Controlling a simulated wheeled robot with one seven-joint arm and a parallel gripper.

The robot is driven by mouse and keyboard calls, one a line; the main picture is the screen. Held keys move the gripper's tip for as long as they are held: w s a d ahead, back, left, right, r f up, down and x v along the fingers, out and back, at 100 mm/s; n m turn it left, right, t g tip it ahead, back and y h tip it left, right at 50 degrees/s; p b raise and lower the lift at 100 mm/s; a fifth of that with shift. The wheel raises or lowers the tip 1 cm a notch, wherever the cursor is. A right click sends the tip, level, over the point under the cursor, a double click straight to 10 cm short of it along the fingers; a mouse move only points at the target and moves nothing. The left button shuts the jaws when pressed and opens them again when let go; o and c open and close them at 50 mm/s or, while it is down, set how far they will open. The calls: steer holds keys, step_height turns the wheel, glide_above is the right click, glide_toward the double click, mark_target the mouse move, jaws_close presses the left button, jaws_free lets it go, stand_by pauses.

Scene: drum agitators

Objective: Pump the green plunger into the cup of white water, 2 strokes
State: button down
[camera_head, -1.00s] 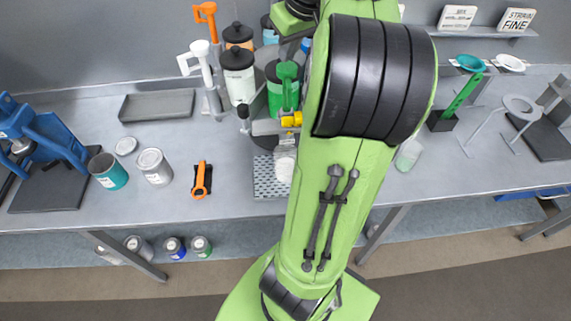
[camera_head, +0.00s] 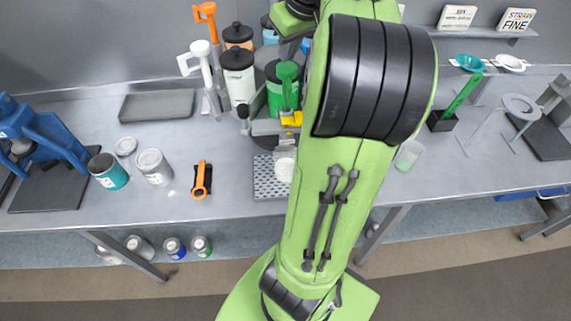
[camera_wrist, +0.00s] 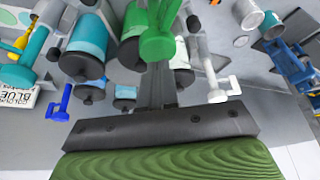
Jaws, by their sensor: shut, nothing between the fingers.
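The green plunger (camera_head: 287,82) stands upright on a green drum (camera_head: 274,97) at the centre of the head view. A yellow part (camera_head: 291,119) sits low at the drum's front. A cup with a whitish top (camera_head: 284,168) stands on a perforated tray (camera_head: 268,186) in front of the drum, partly hidden by my arm. In the wrist view the green plunger (camera_wrist: 159,38) is at the top centre, right beyond the fingertips. My gripper (camera_wrist: 158,75) is shut and empty. Whether the fingertips touch the plunger cannot be told. My gripper is hidden in the head view.
A white-handled plunger (camera_head: 203,68) and an orange-handled one (camera_head: 206,22) stand left of the green drum. A clear cup (camera_head: 408,155) is right of my arm.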

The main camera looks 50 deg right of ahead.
mark_target(289, 69)
steer(key=shift+f+b, duration=2.3)
steer(key=shift+f, duration=0.65)
steer(key=shift+r, duration=0.1)
step_height(289, 69, up, 6)
steer(key=p, duration=0.6)
steer(key=shift+f, duration=0.25)
